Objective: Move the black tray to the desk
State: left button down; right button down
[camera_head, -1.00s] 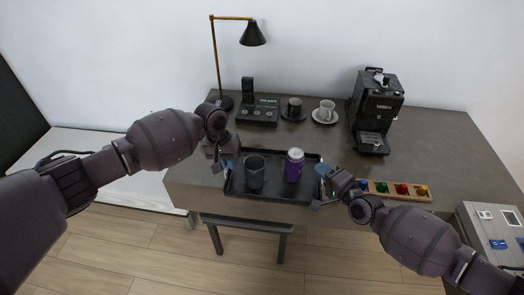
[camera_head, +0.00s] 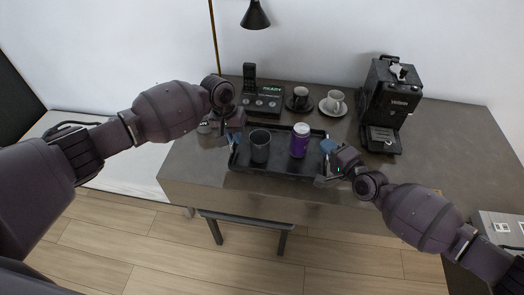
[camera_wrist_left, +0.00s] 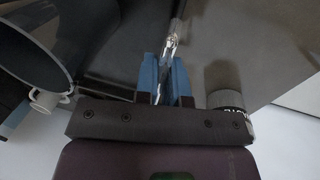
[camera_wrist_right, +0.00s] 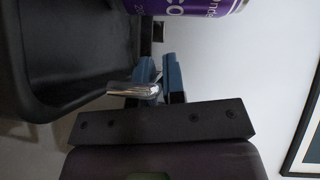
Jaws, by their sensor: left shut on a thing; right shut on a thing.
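The black tray (camera_head: 285,170) is level over the front part of the grey-brown desk (camera_head: 445,150); I cannot tell whether it touches the top. A dark cup (camera_head: 260,147) and a purple can with a white lid (camera_head: 299,141) stand upright on it. My left gripper (camera_head: 235,138) is shut on the tray's left handle, a silver bar (camera_wrist_left: 171,42) between the blue fingertips (camera_wrist_left: 166,78). My right gripper (camera_head: 328,150) is shut on the right handle, whose silver end (camera_wrist_right: 130,90) shows in the right wrist view. The can (camera_wrist_right: 200,5) shows there too.
Behind the tray stand a black phone set (camera_head: 262,101), a dark cup (camera_head: 299,97), a white cup on a saucer (camera_head: 334,103) and a coffee machine (camera_head: 390,100). A small dark cylinder with a white label (camera_wrist_left: 228,103) stands close to my left gripper. The desk's right side looks clear.

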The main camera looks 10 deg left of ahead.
aim_at(236, 147)
pick_arm(q)
jog(key=shift+d+r, duration=0.1)
jog(key=shift+r, duration=0.05)
pick_arm(e)
jog(key=shift+s+a+r, duration=0.1)
jog(key=shift+a+r, duration=0.05)
